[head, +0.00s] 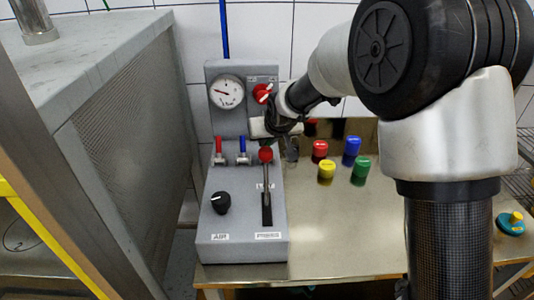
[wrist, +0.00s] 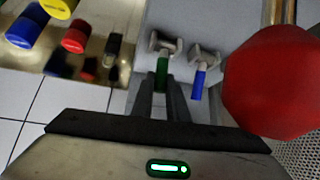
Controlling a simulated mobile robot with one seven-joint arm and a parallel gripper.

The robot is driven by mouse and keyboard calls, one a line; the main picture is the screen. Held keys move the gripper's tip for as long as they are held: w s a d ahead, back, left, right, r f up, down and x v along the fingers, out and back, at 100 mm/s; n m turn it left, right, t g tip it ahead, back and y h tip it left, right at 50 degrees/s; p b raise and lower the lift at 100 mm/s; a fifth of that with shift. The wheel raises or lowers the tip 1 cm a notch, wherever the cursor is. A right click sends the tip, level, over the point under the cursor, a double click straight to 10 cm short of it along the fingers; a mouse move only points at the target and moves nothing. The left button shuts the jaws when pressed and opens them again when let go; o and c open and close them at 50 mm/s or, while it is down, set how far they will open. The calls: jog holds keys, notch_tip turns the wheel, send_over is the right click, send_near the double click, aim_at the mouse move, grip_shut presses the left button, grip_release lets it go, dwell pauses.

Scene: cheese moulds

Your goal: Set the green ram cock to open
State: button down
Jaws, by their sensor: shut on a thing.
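The green ram cock (wrist: 161,74) shows in the wrist view as a green handle on a metal valve body. My gripper (wrist: 160,96) is shut on this handle, with the two dark fingers on either side of it. The handle lies roughly parallel to the blue handle beside it. In the head view, my gripper (head: 270,126) is at the right side of the grey press panel (head: 214,180), behind the red ball of the lever. The green cock is hidden there by the lever and my gripper.
A blue-handled cock (wrist: 199,82) is close beside the green one, and a red-handled cock (head: 219,150) is further left. The red lever ball (wrist: 272,82) is very near my gripper. A gauge (head: 227,91), red knob (head: 262,93) and black knob (head: 221,202) are on the panel. Several coloured cylinders stand on the table (head: 330,225).

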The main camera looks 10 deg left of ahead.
jog(key=shift+s+r+t+b, duration=0.1)
jog(key=shift+s+t+b, duration=0.1)
jog(key=shift+t+b, duration=0.35)
jog(key=c, duration=1.7)
grip_release()
jog(key=shift+c, duration=0.2)
jog(key=p+v, duration=0.1)
jog(key=v, duration=1.6)
jog(key=shift+d+r, duration=0.2)
jog(key=shift+d, duration=0.15)
jog(key=shift+w, duration=0.15)
